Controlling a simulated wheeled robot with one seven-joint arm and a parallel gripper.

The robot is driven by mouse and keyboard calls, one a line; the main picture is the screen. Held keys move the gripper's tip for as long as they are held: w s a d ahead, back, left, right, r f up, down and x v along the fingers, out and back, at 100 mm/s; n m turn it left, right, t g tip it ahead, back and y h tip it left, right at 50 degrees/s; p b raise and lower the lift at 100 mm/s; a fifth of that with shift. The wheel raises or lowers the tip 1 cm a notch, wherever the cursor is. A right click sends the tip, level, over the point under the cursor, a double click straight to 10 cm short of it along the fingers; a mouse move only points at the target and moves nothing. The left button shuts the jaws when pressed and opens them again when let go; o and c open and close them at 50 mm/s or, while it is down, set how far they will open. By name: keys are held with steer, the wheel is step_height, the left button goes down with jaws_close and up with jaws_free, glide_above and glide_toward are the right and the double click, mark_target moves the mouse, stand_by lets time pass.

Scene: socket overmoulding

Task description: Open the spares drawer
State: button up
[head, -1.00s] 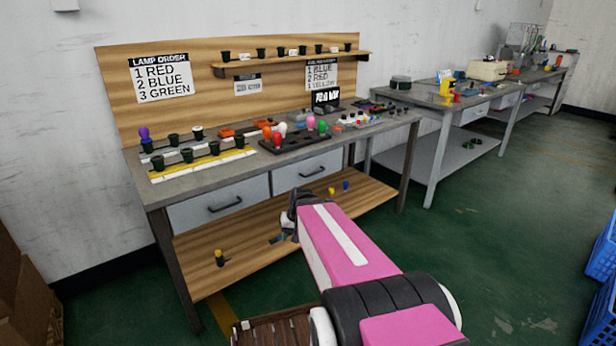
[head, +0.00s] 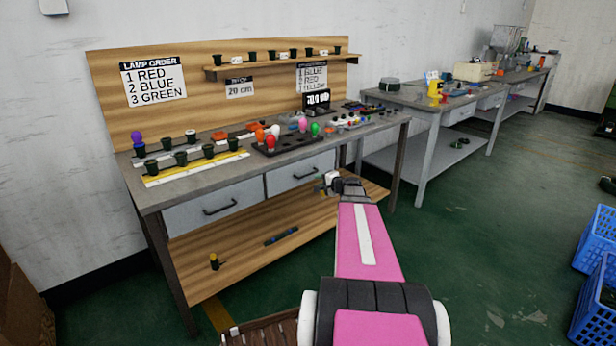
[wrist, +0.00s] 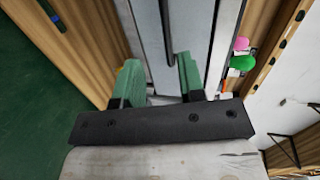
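The workbench has two grey drawers with dark bar handles, the left drawer (head: 214,207) and the right drawer (head: 290,180). Both look shut. No readable label tells which one is the spares drawer. My gripper (head: 330,182) is at the right drawer's front, near its right end, partly hidden by my wrist. In the wrist view my gripper (wrist: 158,74) shows two green fingers standing apart. A grey drawer front (wrist: 148,35) and a dark handle (wrist: 165,38) lie beyond and between the fingers. I cannot tell whether the fingers touch the handle.
The bench top (head: 200,180) holds lamp holders and a dark tray of coloured bulbs (head: 285,142). A wooden lower shelf (head: 240,255) lies below the drawers. A second grey bench (head: 425,110) stands to the right, and blue crates (head: 598,240) stand at the far right. The green floor between is clear.

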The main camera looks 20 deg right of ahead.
mark_target(308, 175)
steer(key=shift+m+t, duration=0.3)
steer(key=x, duration=0.3)
steer(key=d+x, duration=0.1)
steer(key=x, duration=0.6)
steer(key=shift+w+d+r, duration=0.15)
steer(key=shift+w+d, duration=0.15)
steer(key=shift+w, duration=0.3)
jaws_close()
